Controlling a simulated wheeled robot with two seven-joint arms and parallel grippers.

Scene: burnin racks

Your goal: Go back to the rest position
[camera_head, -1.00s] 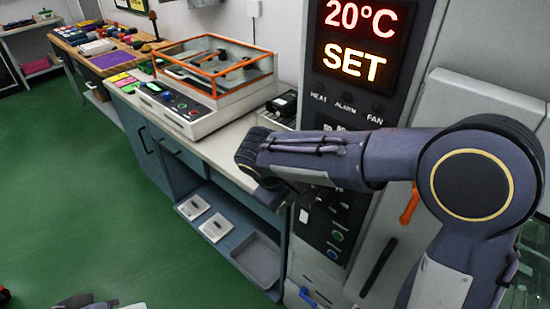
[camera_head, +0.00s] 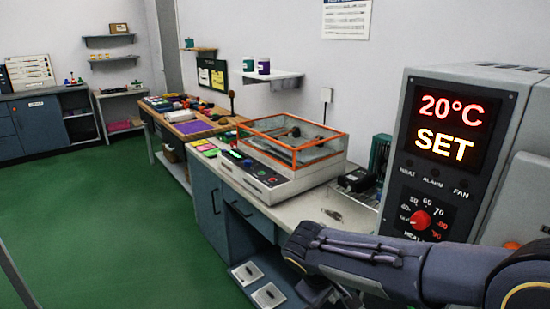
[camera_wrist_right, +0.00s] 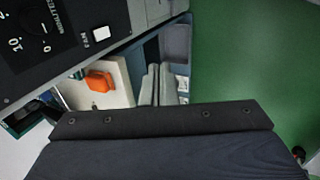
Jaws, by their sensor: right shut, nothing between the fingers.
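My right arm (camera_head: 370,262) comes in from the right edge of the head view and reaches left in front of the oven. Its wrist end is beside the front edge of the bench. The right gripper is mostly hidden below the wrist in the head view. In the right wrist view my right gripper (camera_wrist_right: 160,85) has its two grey fingers together, shut and empty, pointing past the bench edge. My left gripper is not in view.
The oven (camera_head: 440,160) with a lit 20°C SET display stands close behind my right arm. A bench (camera_head: 300,207) carries an orange-framed clear box (camera_head: 295,143). White items lie on its low shelf. The green floor (camera_head: 90,225) at left is clear.

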